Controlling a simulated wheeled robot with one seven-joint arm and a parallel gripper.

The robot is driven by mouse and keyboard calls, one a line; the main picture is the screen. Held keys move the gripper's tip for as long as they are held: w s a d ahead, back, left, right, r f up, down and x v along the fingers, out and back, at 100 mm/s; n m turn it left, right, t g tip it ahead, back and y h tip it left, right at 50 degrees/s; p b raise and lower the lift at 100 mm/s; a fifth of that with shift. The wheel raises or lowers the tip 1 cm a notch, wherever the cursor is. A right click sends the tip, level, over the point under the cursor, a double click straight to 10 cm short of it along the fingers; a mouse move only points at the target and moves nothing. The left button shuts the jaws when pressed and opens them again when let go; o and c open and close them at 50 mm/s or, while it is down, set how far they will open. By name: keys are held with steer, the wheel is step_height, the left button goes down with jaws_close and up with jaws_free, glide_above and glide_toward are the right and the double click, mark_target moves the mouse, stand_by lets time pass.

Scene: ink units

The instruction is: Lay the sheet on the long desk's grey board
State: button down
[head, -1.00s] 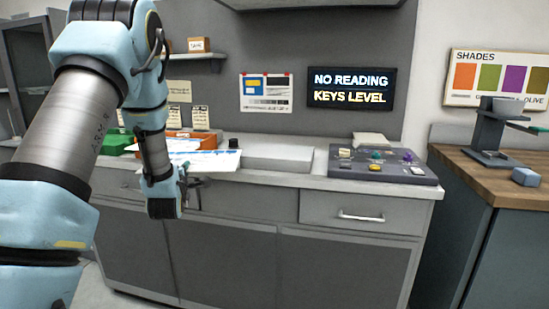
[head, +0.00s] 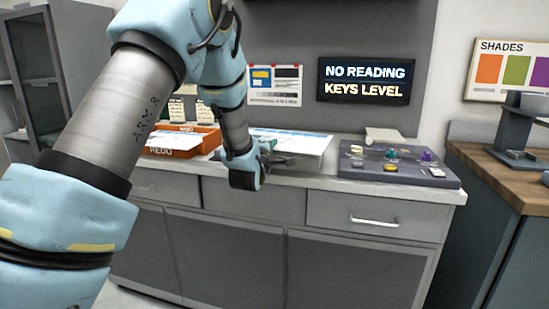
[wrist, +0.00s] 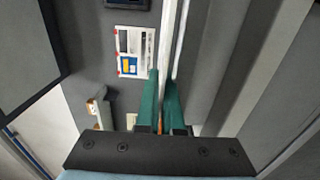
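The white sheet with blue print (head: 290,138) is above the grey board (head: 312,164) on the long desk and hides most of it. I cannot tell whether the sheet touches the board. My gripper (head: 275,158) is at the sheet's near left edge, low over the desk's front part. In the wrist view, the green fingers of my gripper (wrist: 164,105) are close together around a thin pale strip, the sheet seen edge-on (wrist: 178,38). My arm hides part of the desk to the left.
An orange tray marked REDO (head: 183,147) with papers stands left of my gripper. A grey key panel (head: 400,168) with coloured knobs is right of the board. A screen (head: 365,81) reads NO READING, KEYS LEVEL. A wooden-topped counter (head: 500,178) is at the right.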

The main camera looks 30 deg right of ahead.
step_height(320, 180, down, 5)
steer(key=shift+r+p, duration=0.2)
steer(key=shift+p, duration=0.2)
steer(key=shift+f, duration=0.25)
steer(key=c, duration=1.1)
jaws_free()
steer(key=shift+r, duration=0.1)
steer(key=shift+o, duration=0.2)
steer(key=shift+r, duration=0.1)
steer(key=b+v, duration=0.3)
steer(key=v, duration=0.9)
